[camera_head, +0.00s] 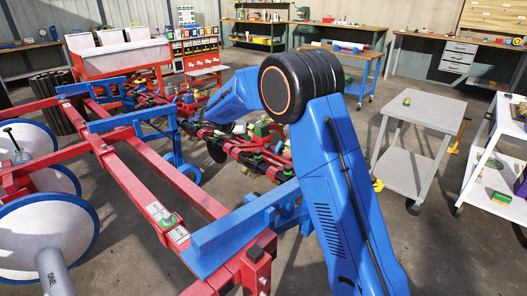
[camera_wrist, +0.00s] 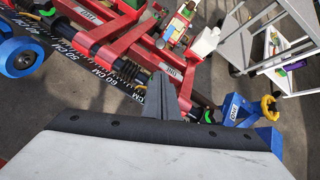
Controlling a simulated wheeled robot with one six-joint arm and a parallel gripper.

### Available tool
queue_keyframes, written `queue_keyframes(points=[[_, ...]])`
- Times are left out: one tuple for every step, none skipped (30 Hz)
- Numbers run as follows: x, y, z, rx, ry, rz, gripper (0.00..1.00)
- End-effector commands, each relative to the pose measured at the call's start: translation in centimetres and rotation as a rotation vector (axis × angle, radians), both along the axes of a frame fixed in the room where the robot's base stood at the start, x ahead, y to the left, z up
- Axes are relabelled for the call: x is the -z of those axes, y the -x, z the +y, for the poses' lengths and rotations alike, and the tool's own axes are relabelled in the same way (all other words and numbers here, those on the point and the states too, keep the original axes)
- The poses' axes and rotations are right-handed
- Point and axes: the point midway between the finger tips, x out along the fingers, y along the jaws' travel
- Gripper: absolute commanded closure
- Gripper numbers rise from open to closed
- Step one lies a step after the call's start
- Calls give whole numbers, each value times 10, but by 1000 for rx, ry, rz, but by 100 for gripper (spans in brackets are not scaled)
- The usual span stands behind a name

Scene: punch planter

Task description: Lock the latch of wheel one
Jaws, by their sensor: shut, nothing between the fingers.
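My gripper (camera_wrist: 166,98) shows in the wrist view as grey fingers shut together with nothing between them. It points over the planter's black bar, which has white centimetre marks. A small plate that seems to read ONE (camera_wrist: 174,72) is on the red part just beyond the fingertips. A blue part (camera_wrist: 237,110) with a small label and a yellow ring (camera_wrist: 269,108) is to the right, apart from the fingers. I cannot tell which part is the latch or how it is set. In the head view my arm hides the gripper.
The planter's red frame (camera_head: 136,175) fills the left of the head view. White discs with blue rims (camera_head: 40,235) stand beside it. A blue wheel (camera_wrist: 20,55) is at left in the wrist view.

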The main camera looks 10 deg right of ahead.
Motion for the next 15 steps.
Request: queue_keyframes(points=[[1, -2, 2, -7, 6, 3, 100], [2, -2, 2, -10, 8, 4, 100], [2, -3, 2, -11, 10, 4, 100], [2, -3, 2, -12, 10, 5, 100], [2, -3, 2, -12, 10, 5, 100], [2, -3, 2, -11, 10, 4, 100], [2, -2, 2, -11, 10, 4, 100], [2, -2, 2, -11, 9, 4, 100], [2, -2, 2, -11, 9, 4, 100], [2, -2, 2, -11, 9, 4, 100], [2, -2, 2, -10, 9, 5, 100], [3, -3, 2, -10, 9, 5, 100], [3, -3, 1, -10, 8, 4, 100], [4, -4, 0, -9, 9, 4, 100], [6, -5, -1, -9, 9, 4, 100]])
